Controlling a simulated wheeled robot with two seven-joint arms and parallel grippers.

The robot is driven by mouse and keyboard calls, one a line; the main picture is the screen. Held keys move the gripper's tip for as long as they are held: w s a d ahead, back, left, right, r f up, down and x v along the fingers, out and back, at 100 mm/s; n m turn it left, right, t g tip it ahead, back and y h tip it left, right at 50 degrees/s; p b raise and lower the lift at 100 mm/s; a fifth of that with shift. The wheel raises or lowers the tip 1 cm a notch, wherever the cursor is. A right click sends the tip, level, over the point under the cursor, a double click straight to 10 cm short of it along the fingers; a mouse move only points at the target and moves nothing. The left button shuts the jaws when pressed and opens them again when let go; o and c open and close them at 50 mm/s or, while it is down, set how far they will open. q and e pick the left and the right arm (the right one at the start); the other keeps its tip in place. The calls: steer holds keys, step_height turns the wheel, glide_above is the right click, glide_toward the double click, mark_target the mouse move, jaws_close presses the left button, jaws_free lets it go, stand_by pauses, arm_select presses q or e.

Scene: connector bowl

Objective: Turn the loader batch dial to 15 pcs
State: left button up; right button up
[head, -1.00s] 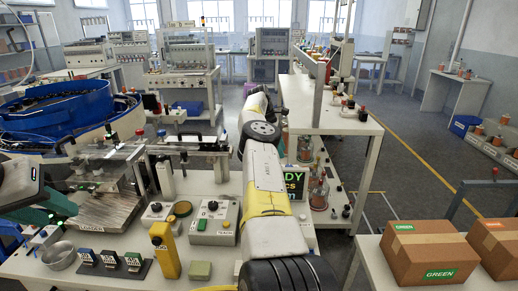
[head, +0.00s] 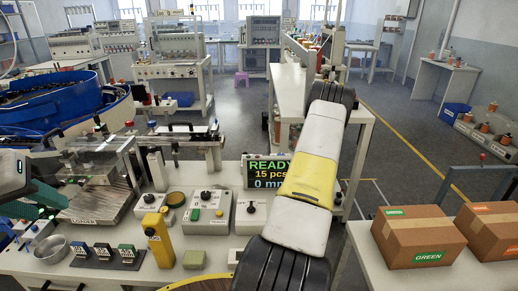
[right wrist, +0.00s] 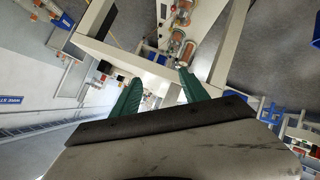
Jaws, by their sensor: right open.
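The display (head: 268,174) at the back of the bench reads READY, 15 pcs and 0 mm, its right edge covered by my right arm. A light box with a black knob (head: 251,208) stands below it. Another box with a black knob (head: 206,195) and coloured buttons stands to its left. Their small markings are unreadable, so I cannot tell which is the batch dial. My right gripper (right wrist: 158,84) is open and empty in the right wrist view, away from the knobs. My left gripper (head: 46,196) is at the left edge, partly cut off; its jaw gap is unclear.
A blue bowl feeder (head: 60,98) is at left. Cartons (head: 418,236) sit on the right table.

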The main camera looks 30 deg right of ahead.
steer(key=s+a+g+y, duration=0.2)
steer(key=a+y, duration=0.2)
steer(key=a, duration=0.8)
steer(key=s+a+g+y, duration=0.2)
steer(key=s+a+y, duration=0.15)
steer(key=a, duration=0.95)
steer(key=shift+n+y, duration=0.35)
steer(key=shift+n, duration=0.05)
steer(key=x, duration=0.7)
steer(key=shift+w+d+r, duration=0.15)
steer(key=shift+w+d, duration=0.1)
steer(key=shift+w, duration=0.1)
steer(key=shift+w+f, duration=0.3)
steer(key=shift+f, duration=0.35)
jaws_close()
